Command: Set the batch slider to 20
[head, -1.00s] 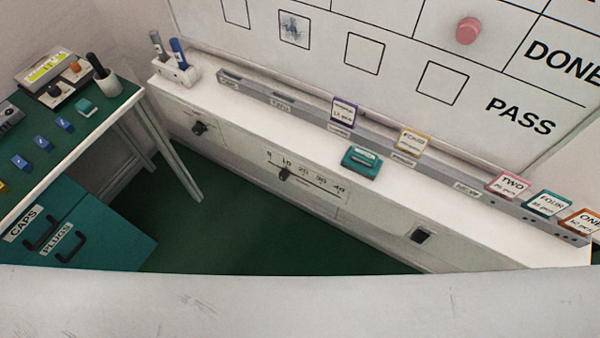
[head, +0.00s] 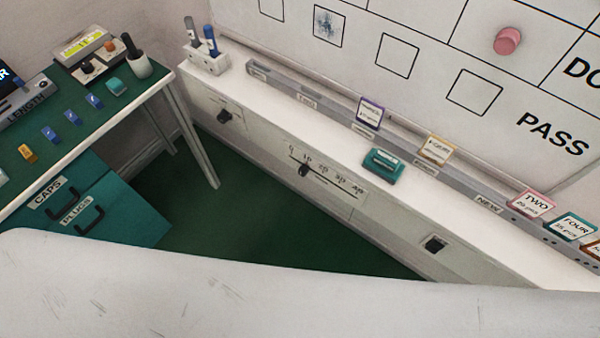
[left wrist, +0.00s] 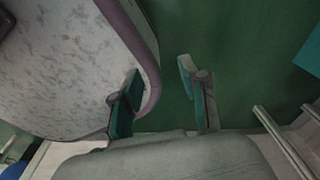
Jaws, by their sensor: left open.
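The batch slider (head: 328,177) is a horizontal slot with a printed scale from 0 to 40 on the pale front face below the ledge. Its small black knob (head: 304,170) sits close to the 10 mark. My left gripper (left wrist: 162,95) shows only in the left wrist view, with its two teal-padded fingers apart and nothing between them. It is over the green floor, and the slider does not show in that view. My right gripper is not in view.
A black knob (head: 224,116) is left of the slider and a black switch (head: 434,244) right of it. A teal device (head: 383,166) lies on the ledge above. A green-topped bench (head: 75,137) with drawers stands left. Green floor (head: 250,215) lies open in front.

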